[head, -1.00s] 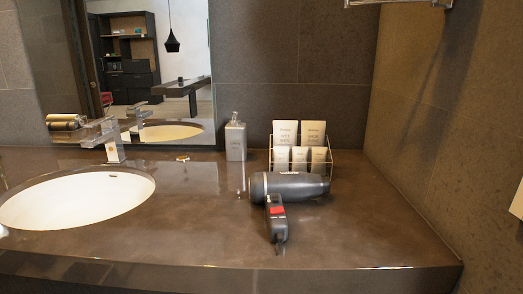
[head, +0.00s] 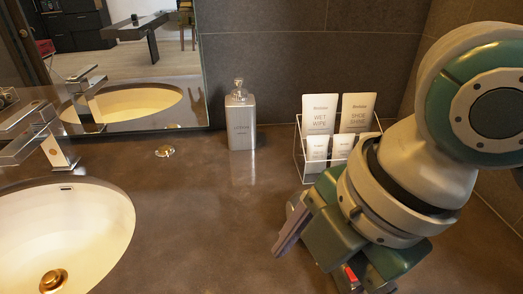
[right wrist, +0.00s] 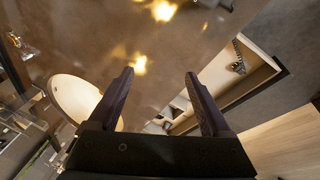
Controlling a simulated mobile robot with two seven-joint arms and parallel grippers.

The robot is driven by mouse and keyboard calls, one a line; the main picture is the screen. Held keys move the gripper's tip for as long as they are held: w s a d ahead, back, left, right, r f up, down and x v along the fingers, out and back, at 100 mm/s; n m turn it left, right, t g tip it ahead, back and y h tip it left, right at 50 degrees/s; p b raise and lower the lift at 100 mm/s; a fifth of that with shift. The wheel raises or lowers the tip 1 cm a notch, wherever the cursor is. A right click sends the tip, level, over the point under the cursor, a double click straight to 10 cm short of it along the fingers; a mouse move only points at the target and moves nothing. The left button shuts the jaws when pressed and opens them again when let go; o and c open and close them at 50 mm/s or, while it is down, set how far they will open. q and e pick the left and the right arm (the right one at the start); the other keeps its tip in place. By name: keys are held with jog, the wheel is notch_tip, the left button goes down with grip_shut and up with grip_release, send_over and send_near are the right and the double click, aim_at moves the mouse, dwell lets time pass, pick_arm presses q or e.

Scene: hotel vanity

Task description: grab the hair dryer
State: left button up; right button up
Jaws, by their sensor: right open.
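The black hair dryer is almost wholly hidden behind my right arm in the head view. A small red patch (head: 350,274) below the gripper looks like its switch, but I cannot be sure. My right gripper (head: 290,226) is low over the counter, in front of the toiletry rack, and partly hidden by its own wrist. In the right wrist view its two dark fingers (right wrist: 159,88) stand wide apart with nothing between them. No hair dryer can be made out there. My left gripper is not seen.
A wire rack (head: 298,150) of toiletry packets stands behind my right gripper. A soap bottle (head: 240,122) stands left of it by the mirror (head: 165,60). The sink (head: 85,225) and faucet (head: 55,150) are at the left. The counter (head: 200,225) between sink and gripper is clear.

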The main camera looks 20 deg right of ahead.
jog(key=w+d+r+n+g+h+b, duration=0.2)
jog(key=w+d+r+n+h+b, duration=0.15)
jog(key=w+d+n, duration=0.7)
jog(key=s+f+n, duration=0.1)
jog(key=f+n, duration=0.1)
jog(key=f, duration=0.1)
jog(key=s+f+n+y+b, duration=0.1)
jog(key=f+n, duration=0.1)
jog(key=shift+s+d+f, duration=0.1)
jog(key=shift+s, duration=0.2)
jog(key=f, duration=0.5)
jog(key=shift+s+a+f, duration=0.15)
jog(key=shift+a+f, duration=0.05)
jog(key=shift+a, duration=0.05)
grip_shut()
jog(key=shift+r, duration=0.1)
